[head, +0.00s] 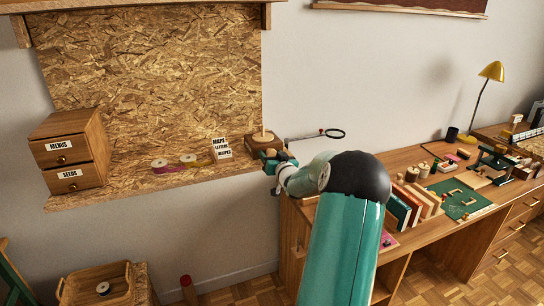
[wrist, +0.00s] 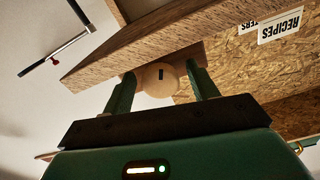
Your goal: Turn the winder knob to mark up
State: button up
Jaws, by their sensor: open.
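The winder is a wooden block (head: 262,142) with an upright post, at the right end of the OSB shelf. My gripper (wrist: 161,73) is open, one green finger on each side of the knob. Whether the fingers touch it I cannot tell. In the head view my gripper (head: 276,160) is at the winder's front and partly hides it.
A white label card (head: 221,148), ribbon spools (head: 189,159) and a two-drawer box (head: 70,150) stand on the shelf to the left. The desk at right holds books (head: 400,205) and a yellow lamp (head: 492,71).

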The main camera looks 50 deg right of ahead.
jog(key=shift+c, duration=0.5)
jog(key=c, duration=0.9)
jog(key=shift+w+n, duration=0.15)
jog(key=shift+n, duration=1.45)
jog(key=o, duration=1)
